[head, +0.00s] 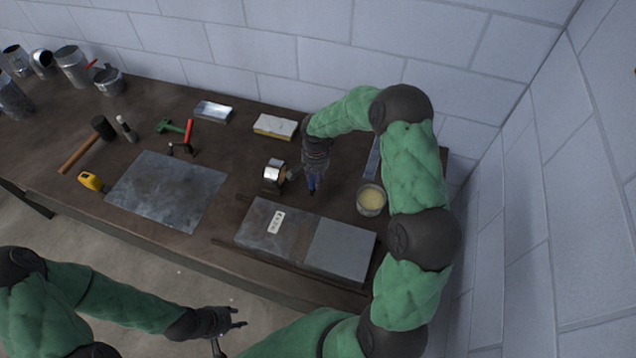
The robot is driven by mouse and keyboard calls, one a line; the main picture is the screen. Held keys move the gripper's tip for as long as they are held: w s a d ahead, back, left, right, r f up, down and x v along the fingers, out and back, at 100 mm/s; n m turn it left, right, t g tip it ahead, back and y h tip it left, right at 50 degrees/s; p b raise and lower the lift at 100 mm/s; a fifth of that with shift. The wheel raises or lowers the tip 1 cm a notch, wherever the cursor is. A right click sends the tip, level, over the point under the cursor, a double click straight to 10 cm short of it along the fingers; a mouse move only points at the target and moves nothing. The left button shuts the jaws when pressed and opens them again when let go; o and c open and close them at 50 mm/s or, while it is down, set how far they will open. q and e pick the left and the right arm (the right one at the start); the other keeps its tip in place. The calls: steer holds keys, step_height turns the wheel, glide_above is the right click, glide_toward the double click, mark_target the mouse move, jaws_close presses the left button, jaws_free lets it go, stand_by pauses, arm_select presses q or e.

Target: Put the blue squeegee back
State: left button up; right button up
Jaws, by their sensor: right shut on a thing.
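My right gripper (312,188) reaches down over the bench from the right arm, between a small metal cylinder and a cup.
A cup of pale yellow stuff (371,198) stands close right of my right gripper. The metal cylinder (273,174) is close left. A blue-grey strip (373,158) lies partly behind my right arm. Grey plates (340,248) lie in front; a metal sheet (167,190) lies left.

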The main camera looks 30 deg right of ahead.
steer(key=shift+d+f, duration=0.3)
steer(key=shift+f, duration=0.05)
steer(key=f, duration=0.3)
steer(key=shift+w+d+f, duration=0.2)
steer(key=shift+d+f, duration=0.05)
steer(key=shift+f, duration=0.05)
steer(key=shift+f, duration=0.15)
steer(key=o, duration=1.1)
